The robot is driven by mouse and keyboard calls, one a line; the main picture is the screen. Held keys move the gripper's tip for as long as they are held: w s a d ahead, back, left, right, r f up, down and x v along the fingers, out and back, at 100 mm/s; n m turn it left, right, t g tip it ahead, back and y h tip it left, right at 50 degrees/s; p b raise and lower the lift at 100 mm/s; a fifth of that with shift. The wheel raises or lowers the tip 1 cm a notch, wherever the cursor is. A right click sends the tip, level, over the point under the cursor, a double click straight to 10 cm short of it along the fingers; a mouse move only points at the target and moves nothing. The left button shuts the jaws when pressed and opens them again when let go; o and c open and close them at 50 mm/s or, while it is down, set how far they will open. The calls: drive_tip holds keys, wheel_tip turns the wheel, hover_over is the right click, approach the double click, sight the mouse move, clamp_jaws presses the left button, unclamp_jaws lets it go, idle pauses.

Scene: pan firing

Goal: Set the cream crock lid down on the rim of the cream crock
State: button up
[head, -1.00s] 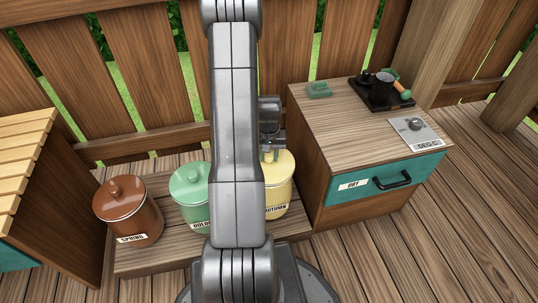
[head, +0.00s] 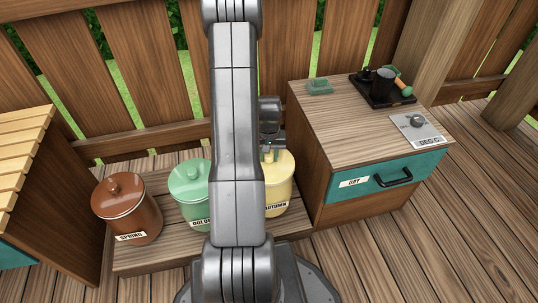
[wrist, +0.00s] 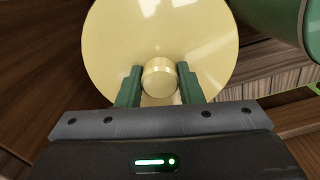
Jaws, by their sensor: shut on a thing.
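The cream crock (head: 279,197) stands on the low wooden bench in the head view, partly hidden by my arm. The cream crock lid (head: 283,162) is at the crock's top; no clear gap shows between them, but I cannot tell whether it touches the rim. In the wrist view the round lid (wrist: 160,30) is below my gripper and hides the rim. My gripper (wrist: 160,82) is shut on the lid's knob, with a green finger on each side. It also shows above the crock in the head view (head: 269,154).
A green crock (head: 188,181) and a brown crock (head: 126,208) stand to the left on the bench (head: 160,262). A wooden cabinet (head: 345,138) with a teal drawer (head: 365,180) is close on the right. A black tray (head: 400,98) with tools rests on it.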

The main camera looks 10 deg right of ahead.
drive_tip(key=shift+f, duration=0.3)
drive_tip(key=o, duration=1.3)
drive_tip(key=shift+c, duration=0.2)
drive_tip(key=shift+r, duration=0.1)
wheel_tip(320, 180, up, 14)
drive_tip(key=p, duration=0.4)
drive_tip(key=shift+f, duration=0.25)
wheel_tip(320, 180, down, 14)
drive_tip(key=b, duration=0.4)
drive_tip(key=shift+r, duration=0.4)
